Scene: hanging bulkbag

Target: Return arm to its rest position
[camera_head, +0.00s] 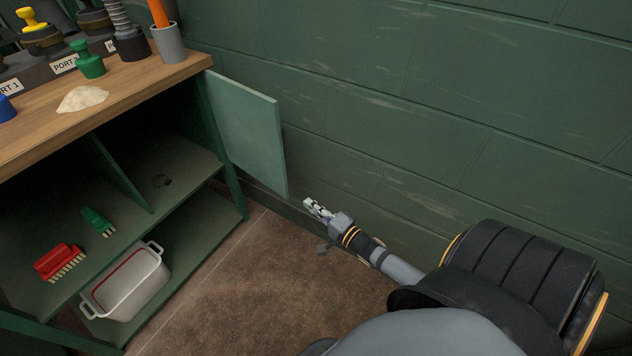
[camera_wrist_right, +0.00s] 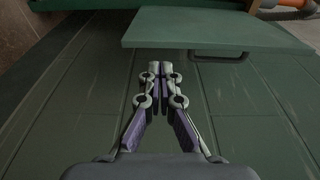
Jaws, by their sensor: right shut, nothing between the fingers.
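My right gripper (camera_head: 317,209) is at the end of my right arm, which reaches in from the lower right in the head view. It is in the air over the brown floor, close to the green wall and just right of the open cabinet door (camera_head: 248,134). In the right wrist view my right gripper (camera_wrist_right: 159,70) has its fingertips together with nothing between them. The door also shows ahead of it in the right wrist view (camera_wrist_right: 200,28), with a dark handle. My left gripper is not in view.
A wooden-topped bench (camera_head: 110,97) stands at the left, with a pale powder pile (camera_head: 82,98) and a green stamp-like knob (camera_head: 88,60). Its shelves hold a red brush (camera_head: 58,258), a green brush (camera_head: 97,221) and a white bin (camera_head: 128,287). The floor (camera_head: 235,290) between is clear.

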